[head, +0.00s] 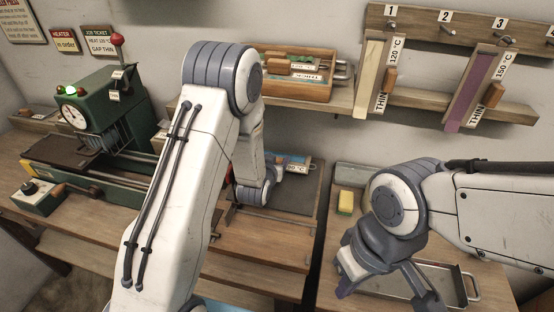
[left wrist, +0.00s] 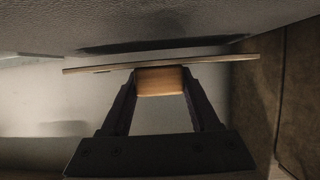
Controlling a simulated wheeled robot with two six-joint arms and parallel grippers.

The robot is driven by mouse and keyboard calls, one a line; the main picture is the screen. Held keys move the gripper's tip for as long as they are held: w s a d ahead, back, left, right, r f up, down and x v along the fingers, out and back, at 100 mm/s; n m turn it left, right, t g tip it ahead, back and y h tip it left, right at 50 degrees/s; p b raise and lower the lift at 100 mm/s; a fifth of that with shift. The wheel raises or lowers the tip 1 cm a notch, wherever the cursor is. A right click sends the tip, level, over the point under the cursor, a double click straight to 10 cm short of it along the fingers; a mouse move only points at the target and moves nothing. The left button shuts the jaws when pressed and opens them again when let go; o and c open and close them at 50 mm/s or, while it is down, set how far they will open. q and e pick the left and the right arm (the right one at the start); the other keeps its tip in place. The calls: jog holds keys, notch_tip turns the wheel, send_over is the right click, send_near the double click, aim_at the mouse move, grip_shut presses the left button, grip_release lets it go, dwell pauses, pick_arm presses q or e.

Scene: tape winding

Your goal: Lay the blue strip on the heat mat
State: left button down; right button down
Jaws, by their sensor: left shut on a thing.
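The blue strip (head: 294,158) shows in the head view just right of my left wrist, with a white temperature label; my arm hides part of it. In the left wrist view the strip (left wrist: 215,62) is a thin plate seen edge-on. My left gripper (left wrist: 160,88) is shut on its wooden handle (left wrist: 160,80). The dark heat mat (head: 302,200) lies on the wooden bench below the strip. The strip looks close to a grey surface, with a dark shadow beside it; I cannot tell if they touch. My right gripper (head: 388,293) is open and empty over the right-hand bench.
A metal tray (head: 462,287) lies under my right gripper, and a yellow sponge (head: 346,202) is behind it. A green press (head: 105,115) stands at the left. A wooden box (head: 325,91) is on the shelf. A cream strip (head: 369,75) and a purple strip (head: 475,85) hang at the wall.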

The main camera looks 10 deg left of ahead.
pick_arm(q)
jog(key=shift+f, duration=0.3)
jog(key=shift+c, duration=0.6)
grip_release()
jog(key=shift+r, duration=0.1)
